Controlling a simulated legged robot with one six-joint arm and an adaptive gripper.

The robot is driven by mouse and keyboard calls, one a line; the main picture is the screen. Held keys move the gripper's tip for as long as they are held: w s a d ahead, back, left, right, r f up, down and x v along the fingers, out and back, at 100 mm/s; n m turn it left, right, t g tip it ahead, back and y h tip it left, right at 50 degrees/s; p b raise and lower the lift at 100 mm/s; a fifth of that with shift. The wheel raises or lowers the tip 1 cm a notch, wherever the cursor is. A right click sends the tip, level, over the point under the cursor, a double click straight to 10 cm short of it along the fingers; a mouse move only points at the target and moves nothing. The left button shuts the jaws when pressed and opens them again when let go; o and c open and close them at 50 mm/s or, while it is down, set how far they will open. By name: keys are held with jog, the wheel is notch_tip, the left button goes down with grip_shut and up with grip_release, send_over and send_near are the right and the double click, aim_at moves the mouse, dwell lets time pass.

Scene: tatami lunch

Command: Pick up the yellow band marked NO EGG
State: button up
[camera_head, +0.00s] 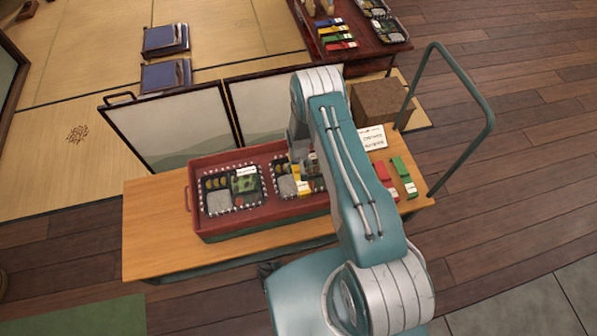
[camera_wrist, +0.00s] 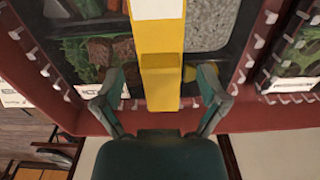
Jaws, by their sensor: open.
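The yellow band (camera_wrist: 161,60) lies across the middle of a dark lunch box (camera_wrist: 203,64) in the wrist view, with a white label patch at the top edge; no lettering is readable. My gripper (camera_wrist: 162,76) is open, with one finger on each side of the band and a visible gap to each. In the head view my gripper (camera_head: 301,167) is over the right-hand part of the red tray (camera_head: 262,225), and yellow (camera_head: 303,187) shows just below it. My arm hides the tray's right end.
Another lunch box (camera_head: 214,203) sits at the tray's left. A red band (camera_head: 384,176) and green band (camera_head: 404,177) lie right of my arm, near a white card (camera_head: 373,138). Framed panels (camera_head: 175,128) stand behind the tray. The table's left end (camera_head: 150,235) is clear.

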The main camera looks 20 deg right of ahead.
notch_tip(320, 180, down, 2)
jog(key=shift+f, duration=0.1)
jog(key=c, duration=1)
